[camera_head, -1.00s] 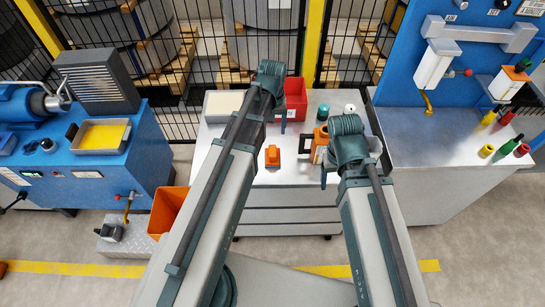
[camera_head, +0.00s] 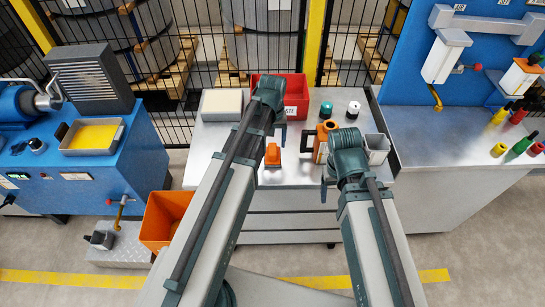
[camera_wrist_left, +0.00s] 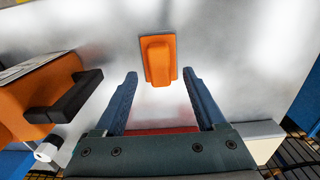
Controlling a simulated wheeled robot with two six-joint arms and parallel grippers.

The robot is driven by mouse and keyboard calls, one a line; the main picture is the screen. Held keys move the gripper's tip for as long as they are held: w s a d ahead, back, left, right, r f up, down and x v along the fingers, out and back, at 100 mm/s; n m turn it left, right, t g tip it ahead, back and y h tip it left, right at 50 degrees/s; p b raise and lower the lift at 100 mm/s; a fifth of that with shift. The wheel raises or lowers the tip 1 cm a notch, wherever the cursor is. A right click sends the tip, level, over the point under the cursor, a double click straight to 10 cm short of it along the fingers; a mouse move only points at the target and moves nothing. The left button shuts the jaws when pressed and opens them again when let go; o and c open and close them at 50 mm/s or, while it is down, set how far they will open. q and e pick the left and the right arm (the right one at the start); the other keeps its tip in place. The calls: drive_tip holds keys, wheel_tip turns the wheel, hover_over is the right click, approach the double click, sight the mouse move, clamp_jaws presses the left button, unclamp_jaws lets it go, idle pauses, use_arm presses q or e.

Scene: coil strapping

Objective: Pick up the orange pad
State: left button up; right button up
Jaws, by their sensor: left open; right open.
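The orange pad (camera_head: 273,155) lies on the metal table top beside my left forearm in the head view. In the left wrist view the pad (camera_wrist_left: 158,60) is a block with a raised middle on a thin, wider base. My left gripper (camera_wrist_left: 160,74) is open, with one finger on each side of the line to the pad and the pad around and beyond the fingertips. Nothing is held; I cannot tell its height above the table. In the head view my left gripper (camera_head: 283,134) is mostly hidden by its wrist. My right gripper (camera_head: 324,188) is largely hidden too.
An orange tool with a black handle (camera_wrist_left: 65,97) stands left of the pad in the wrist view; it is also in the head view (camera_head: 321,140). A red bin (camera_head: 295,97) and a cream-topped box (camera_head: 222,104) stand at the back. A grey cup (camera_head: 376,148) is at right.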

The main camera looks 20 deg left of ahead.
sight(272, 148)
use_arm(q)
wheel_tip(272, 148, down, 4)
drive_tip(key=b, duration=0.3)
drive_tip(key=shift+s+f, duration=0.1)
clamp_jaws()
